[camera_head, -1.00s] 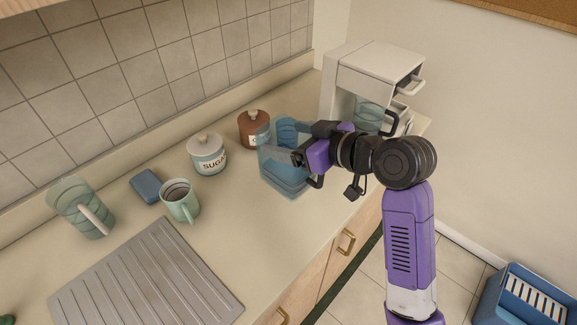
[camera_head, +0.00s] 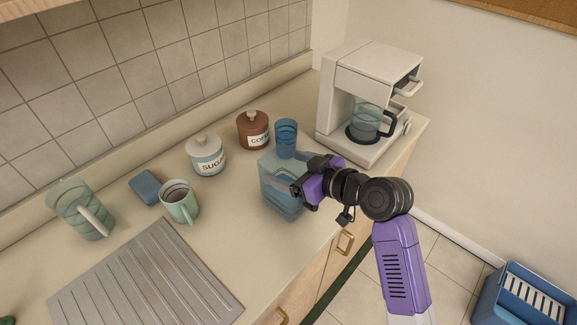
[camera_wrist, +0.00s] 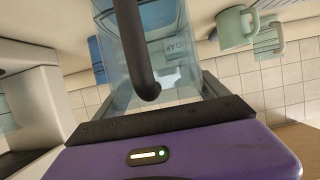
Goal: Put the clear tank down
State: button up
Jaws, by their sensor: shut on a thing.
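The clear tank (camera_head: 280,201) is a bluish see-through box at the front part of the counter (camera_head: 240,245), right of the green mug. My gripper (camera_head: 297,187) is shut on the tank at its right side. In the wrist view the tank (camera_wrist: 120,62) fills the space ahead of the jaws, with its dark curved handle (camera_wrist: 140,60) in front. Its right side is partly hidden by my gripper. I cannot tell whether its base touches the counter.
Behind the tank stand a blue cup (camera_head: 286,135), a brown coffee jar (camera_head: 252,131) and a sugar jar (camera_head: 208,161). A coffee machine (camera_head: 375,70) is at the back right. A green mug (camera_head: 180,206) and grey drainboard (camera_head: 150,275) lie left. Bare counter lies in front.

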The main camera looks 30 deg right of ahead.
jog(key=shift+f, duration=0.15)
jog(key=o, duration=2)
jog(key=shift+c, duration=0.2)
